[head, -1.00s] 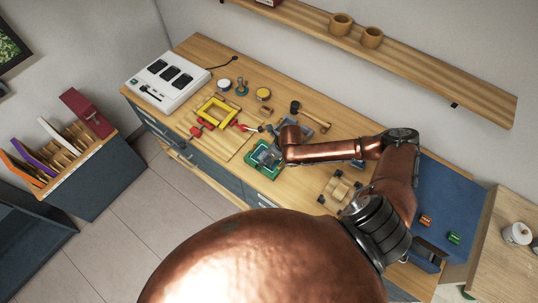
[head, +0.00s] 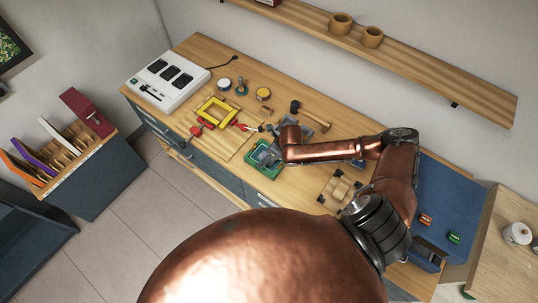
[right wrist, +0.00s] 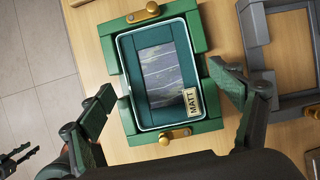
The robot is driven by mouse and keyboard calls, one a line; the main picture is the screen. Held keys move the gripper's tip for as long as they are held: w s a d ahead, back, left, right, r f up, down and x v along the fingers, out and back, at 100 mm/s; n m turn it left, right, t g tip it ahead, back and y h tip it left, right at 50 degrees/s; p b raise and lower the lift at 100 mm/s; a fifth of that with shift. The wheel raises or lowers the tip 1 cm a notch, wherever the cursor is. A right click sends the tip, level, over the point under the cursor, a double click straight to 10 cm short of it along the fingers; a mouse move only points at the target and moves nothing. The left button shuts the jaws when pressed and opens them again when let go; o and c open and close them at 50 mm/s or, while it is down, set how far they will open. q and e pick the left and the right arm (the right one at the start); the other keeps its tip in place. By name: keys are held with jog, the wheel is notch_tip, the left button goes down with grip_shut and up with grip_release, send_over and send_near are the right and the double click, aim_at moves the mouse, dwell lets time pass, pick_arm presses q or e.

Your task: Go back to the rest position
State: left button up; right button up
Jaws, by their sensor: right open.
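My right arm reaches in from the right in the head view, and its gripper (head: 268,156) hangs over a green fixture (head: 255,172) on the workbench. In the right wrist view my right gripper (right wrist: 166,98) is open, with one finger on each side of the green fixture (right wrist: 196,38). A framed dark picture (right wrist: 165,75) with a green mat and a "MATT" label (right wrist: 192,101) sits in the fixture, under brass-coloured clips at top and bottom. Nothing is held between the fingers. My left gripper does not show in the head view.
A yellow frame (head: 208,122) with red clamps, a mallet (head: 315,117), a grey frame (right wrist: 258,60) and a white device (head: 168,78) share the bench. A wooden shelf (head: 420,70) runs above it.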

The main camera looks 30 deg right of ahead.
dwell(0.3)
notch_tip(320, 180, up, 8)
jog(key=p, duration=0.7)
jog(key=shift+p, duration=0.4)
dwell(0.3)
